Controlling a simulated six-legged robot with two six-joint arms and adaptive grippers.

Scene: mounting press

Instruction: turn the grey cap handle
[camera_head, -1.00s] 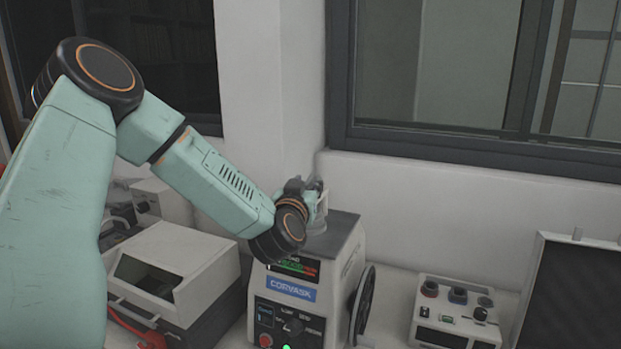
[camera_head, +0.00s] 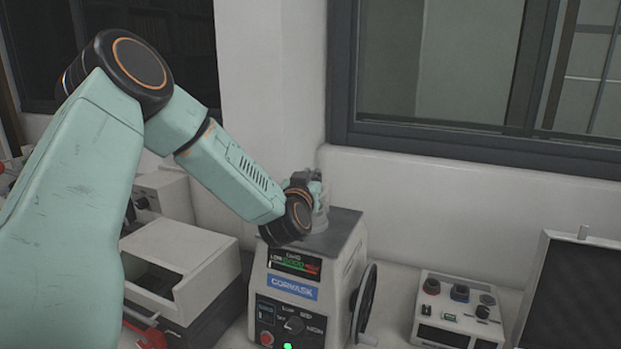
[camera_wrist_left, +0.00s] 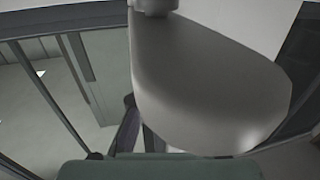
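The mounting press (camera_head: 292,275) stands in the middle of the head view, with a display, a knob and a green light on its front. A grey cap (camera_head: 320,222) sits on its top, mostly hidden behind my left wrist. My left gripper (camera_head: 314,184) is at the upper part of the cap; its fingers are too small and covered to read. In the left wrist view a smooth grey piece, apparently the cap handle (camera_wrist_left: 205,85), fills the middle, very close to the camera. Whether fingers touch it cannot be told. My right gripper is not in view.
A handwheel (camera_head: 364,303) is on the press's right side. A control box (camera_head: 458,308) with several knobs and an open dark case (camera_head: 575,290) stand further right. A white-and-black machine (camera_head: 185,270) stands left of the press. Wall and window are close behind.

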